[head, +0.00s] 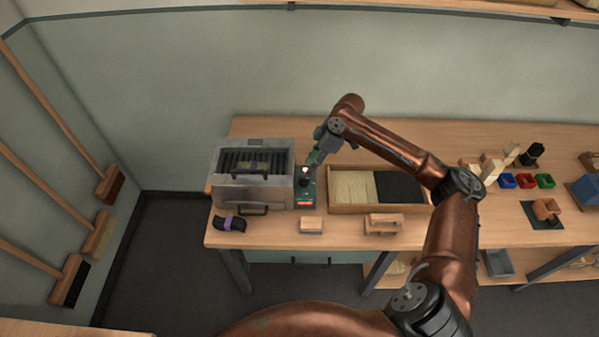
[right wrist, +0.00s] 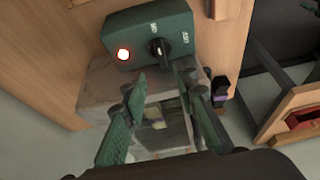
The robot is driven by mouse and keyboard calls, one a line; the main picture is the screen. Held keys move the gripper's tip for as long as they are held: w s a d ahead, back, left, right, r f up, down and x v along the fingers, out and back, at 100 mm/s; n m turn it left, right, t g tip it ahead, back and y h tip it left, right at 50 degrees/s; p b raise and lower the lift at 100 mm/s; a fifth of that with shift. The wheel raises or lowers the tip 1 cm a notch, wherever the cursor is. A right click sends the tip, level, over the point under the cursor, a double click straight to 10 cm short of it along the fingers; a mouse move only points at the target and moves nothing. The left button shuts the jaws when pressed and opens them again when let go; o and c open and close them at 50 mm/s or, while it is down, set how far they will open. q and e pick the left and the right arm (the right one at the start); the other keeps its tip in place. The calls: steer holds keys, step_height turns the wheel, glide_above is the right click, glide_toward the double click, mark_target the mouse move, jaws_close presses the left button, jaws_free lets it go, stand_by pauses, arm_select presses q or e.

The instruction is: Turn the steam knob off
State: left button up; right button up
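The steam knob (right wrist: 159,49) is a small black knob with a pale pointer line on a dark green control box (right wrist: 128,35). Two small labels sit beside it, too small to read surely. A lamp (right wrist: 123,54) on the box glows red-white. In the head view the control box (head: 307,196) stands at the right side of the metal steamer (head: 252,190). My right gripper (head: 312,163) is over the box and hides part of it. In the right wrist view its fingers (right wrist: 160,76) are apart, pointing at the knob, with nothing between them. My left gripper is out of view.
A wooden tray (head: 373,209) with pale and black bristles lies right of the control box. A dark brush with a purple band (head: 234,223) and small wooden blocks (head: 311,226) lie near the front edge. Coloured bins (head: 526,181) stand further right.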

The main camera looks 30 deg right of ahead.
mark_target(304, 178)
steer(key=x, duration=0.5)
steer(key=shift+s+d+f+b, duration=0.1)
steer(key=shift+s+f+b, duration=0.25)
steer(key=shift+f, duration=0.15)
steer(key=shift+w+f, duration=0.1)
steer(key=shift+f, duration=0.15)
steer(key=shift+a+f, duration=0.2)
jaws_close()
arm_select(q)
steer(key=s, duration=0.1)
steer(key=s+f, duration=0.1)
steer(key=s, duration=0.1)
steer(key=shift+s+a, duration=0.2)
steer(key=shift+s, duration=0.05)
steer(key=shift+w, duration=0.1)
